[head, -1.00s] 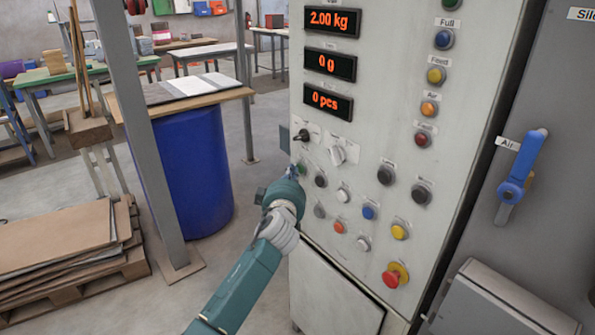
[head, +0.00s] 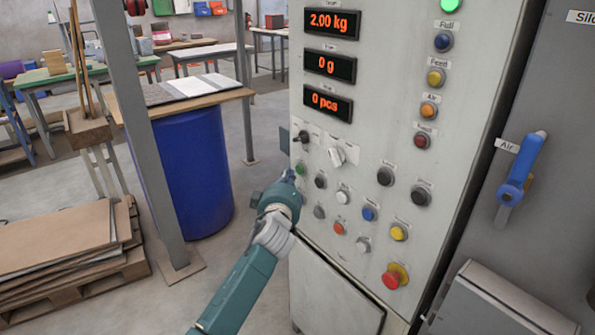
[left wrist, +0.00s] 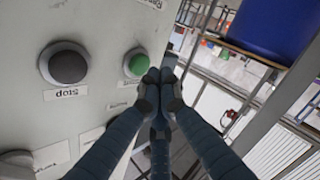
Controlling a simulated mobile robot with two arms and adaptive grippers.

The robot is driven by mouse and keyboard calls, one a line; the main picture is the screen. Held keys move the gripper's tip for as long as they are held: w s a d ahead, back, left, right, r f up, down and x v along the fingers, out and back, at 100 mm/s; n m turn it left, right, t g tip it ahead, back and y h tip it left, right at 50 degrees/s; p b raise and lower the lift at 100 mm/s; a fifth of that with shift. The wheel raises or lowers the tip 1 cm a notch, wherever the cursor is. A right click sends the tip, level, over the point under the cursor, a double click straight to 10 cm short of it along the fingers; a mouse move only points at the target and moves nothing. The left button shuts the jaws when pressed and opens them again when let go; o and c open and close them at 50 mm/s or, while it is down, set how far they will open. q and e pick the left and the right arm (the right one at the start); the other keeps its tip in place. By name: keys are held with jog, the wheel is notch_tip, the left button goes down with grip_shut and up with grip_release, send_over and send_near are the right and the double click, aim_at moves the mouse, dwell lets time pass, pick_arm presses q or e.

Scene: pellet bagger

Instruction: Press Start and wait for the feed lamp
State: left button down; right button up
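The green button (head: 300,169), which I take to be Start, is on the left edge of the pale control panel (head: 375,120); it also shows in the left wrist view (left wrist: 137,63). My left gripper (head: 289,177) is just below and left of it, fingers together and empty. In the left wrist view the fingertips (left wrist: 160,76) appear beside the button, apart from it or barely touching; I cannot tell which. The yellow feed lamp (head: 436,77) looks unlit. A green lamp (head: 449,5) at the top glows brightly. My right gripper is out of view.
The dark Stop button (left wrist: 68,66) is close to the green one. Several other buttons, a selector knob (head: 337,156) and a red emergency stop (head: 395,276) share the panel. A blue air lever (head: 520,170) is at right, a blue barrel (head: 194,170) at left.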

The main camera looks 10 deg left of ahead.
pick_arm(q)
jog(key=s+a+p, duration=0.2)
jog(key=s+a, duration=0.1)
jog(key=s, duration=0.1)
jog(key=shift+s+a+p, duration=0.35)
jog(key=shift+a+p, duration=0.05)
dwell(0.5)
jog(key=s+f+m+g+h, duration=0.15)
jog(key=s+f, duration=0.25)
jog(key=f, duration=0.8)
jog(key=s+f+m+g, duration=0.3)
jog(key=f, duration=0.9)
jog(key=s+d+f+m+g, duration=0.1)
jog(key=s+f+m+g, duration=0.1)
jog(key=s+f, duration=0.7)
jog(key=s+f+m+g, duration=0.1)
jog(key=s+f+g, duration=0.1)
jog(key=s+f, duration=0.7)
jog(key=s+f+m+g, duration=0.2)
jog(key=s+f, duration=0.5)
jog(key=s, duration=0.7)
jog(key=s+f+m+g, duration=0.2)
jog(key=s+f, duration=0.5)
jog(key=s, duration=0.6)
jog(key=s+f+m+g, duration=0.2)
jog(key=s+f, duration=0.5)
jog(key=s, duration=0.7)
jog(key=shift+s+a+f+g+h, duration=0.15)
jog(key=shift+s+f+g+h, duration=0.25)
jog(key=shift+g, duration=0.35)
